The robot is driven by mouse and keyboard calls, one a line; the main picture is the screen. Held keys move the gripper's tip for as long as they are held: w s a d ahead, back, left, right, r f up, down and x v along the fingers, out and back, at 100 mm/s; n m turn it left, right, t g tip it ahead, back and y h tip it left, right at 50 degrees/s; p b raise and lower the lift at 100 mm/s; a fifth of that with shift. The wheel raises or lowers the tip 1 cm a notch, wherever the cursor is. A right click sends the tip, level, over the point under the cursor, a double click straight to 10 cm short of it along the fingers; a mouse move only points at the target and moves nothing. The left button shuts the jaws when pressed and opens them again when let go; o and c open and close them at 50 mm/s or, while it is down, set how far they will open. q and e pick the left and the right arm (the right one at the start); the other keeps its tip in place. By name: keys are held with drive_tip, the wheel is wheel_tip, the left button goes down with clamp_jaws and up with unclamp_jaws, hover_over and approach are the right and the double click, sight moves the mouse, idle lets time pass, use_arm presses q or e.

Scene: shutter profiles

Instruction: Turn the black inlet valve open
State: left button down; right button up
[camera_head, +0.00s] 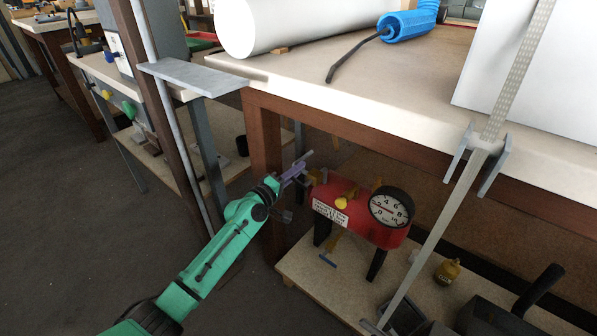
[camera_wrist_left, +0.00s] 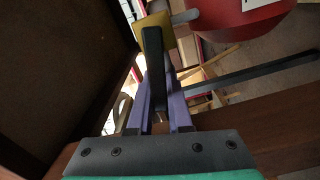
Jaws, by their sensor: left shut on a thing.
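The black inlet valve handle (camera_wrist_left: 153,70) shows in the left wrist view as a dark bar between the two purple fingers of my left gripper (camera_wrist_left: 160,95). It sits against a yellow valve body (camera_wrist_left: 156,33), which a grey pipe (camera_wrist_left: 185,17) joins to the red tank (camera_wrist_left: 240,15). In the head view, my left gripper (camera_head: 295,174) is at the left end of the red tank (camera_head: 345,204) and shut on the handle. There the handle is too small and covered to make out clearly. The tank carries a round gauge (camera_head: 391,207). My right gripper is not in view.
The tank stands on a low shelf (camera_head: 325,285) under the workbench (camera_head: 350,85). A brown bench leg (camera_head: 265,150) is close to my left gripper. A slanted metal post (camera_head: 440,225) stands right of the tank. A small yellow-brown bottle (camera_head: 447,271) is on the shelf.

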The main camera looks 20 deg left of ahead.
use_arm(q)
drive_tip(key=shift+f+n+b, duration=0.3)
drive_tip(key=shift+f+n, duration=0.4)
drive_tip(key=shift+n, duration=0.7)
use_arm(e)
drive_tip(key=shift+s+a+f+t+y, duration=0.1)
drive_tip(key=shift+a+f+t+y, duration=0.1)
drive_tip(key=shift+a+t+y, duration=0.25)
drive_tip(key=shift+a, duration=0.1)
use_arm(q)
drive_tip(key=c, duration=0.8)
unclamp_jaws()
drive_tip(key=shift+c, duration=0.2)
drive_tip(key=shift+a, duration=0.1)
drive_tip(key=v, duration=1.4)
drive_tip(key=shift+s, duration=0.25)
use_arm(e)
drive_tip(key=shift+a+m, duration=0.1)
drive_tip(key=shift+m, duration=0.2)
